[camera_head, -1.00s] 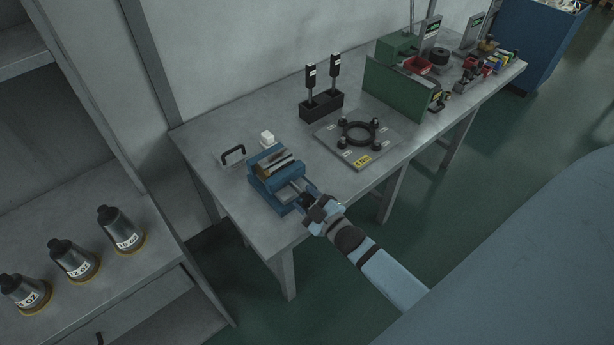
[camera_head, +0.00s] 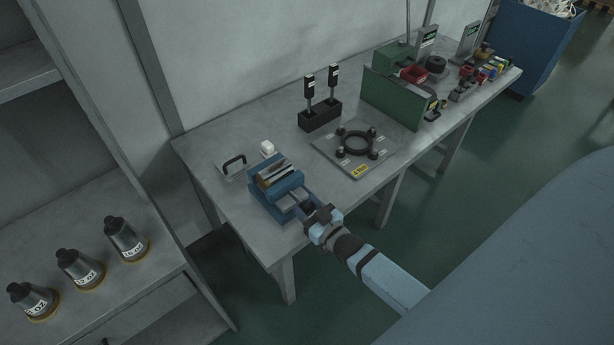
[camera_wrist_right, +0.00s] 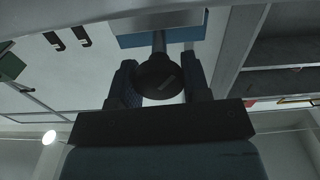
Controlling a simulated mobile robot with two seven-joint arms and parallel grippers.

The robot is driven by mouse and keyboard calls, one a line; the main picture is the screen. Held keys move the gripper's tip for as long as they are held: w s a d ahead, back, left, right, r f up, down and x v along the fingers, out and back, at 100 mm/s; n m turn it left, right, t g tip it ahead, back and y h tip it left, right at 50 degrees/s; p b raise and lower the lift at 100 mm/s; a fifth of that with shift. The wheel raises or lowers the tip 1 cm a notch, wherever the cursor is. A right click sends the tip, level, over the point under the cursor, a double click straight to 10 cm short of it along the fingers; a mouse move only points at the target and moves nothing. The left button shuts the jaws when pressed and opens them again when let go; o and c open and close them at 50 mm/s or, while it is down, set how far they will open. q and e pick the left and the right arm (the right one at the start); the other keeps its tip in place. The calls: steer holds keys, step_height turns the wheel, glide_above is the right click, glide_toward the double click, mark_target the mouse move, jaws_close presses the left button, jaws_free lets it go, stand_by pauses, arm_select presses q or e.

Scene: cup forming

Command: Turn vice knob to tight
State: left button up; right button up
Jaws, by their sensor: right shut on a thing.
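The blue vice (camera_head: 262,196) sits at the front edge of the grey workbench, with a pale metallic piece (camera_head: 275,175) showing between its jaws. My right gripper (camera_head: 312,211) is at the vice's front end, on the knob side. In the right wrist view the round dark vice knob (camera_wrist_right: 160,78) on its shaft lies between the two fingers of my right gripper (camera_wrist_right: 161,88), which is shut on it. In the head view the gripper largely hides the knob. Whether the piece is clamped firmly cannot be told. My left gripper is out of view.
On the workbench (camera_head: 225,135) are a handled plate (camera_head: 234,163), a small white block (camera_head: 267,148), a black holder (camera_head: 320,116), a plate with a black ring (camera_head: 357,142) and a green panel (camera_head: 390,98).

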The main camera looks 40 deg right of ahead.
stand_by(0.4)
steer(key=o, duration=0.9)
steer(key=shift+o, duration=0.2)
steer(key=s+d+b, duration=0.1)
steer(key=s, duration=1.2)
steer(key=shift+s+b, duration=0.35)
steer(key=shift+s, duration=0.05)
steer(key=s+a+g+y+p, duration=0.1)
steer(key=s+a+g+p, duration=0.1)
steer(key=a, duration=0.4)
steer(key=s+a+r+n+g+y+p, duration=0.1)
steer(key=s+a+g+p, duration=0.1)
steer(key=a+g, duration=0.3)
steer(key=shift+a+p, duration=0.5)
steer(key=shift+a, duration=0.3)
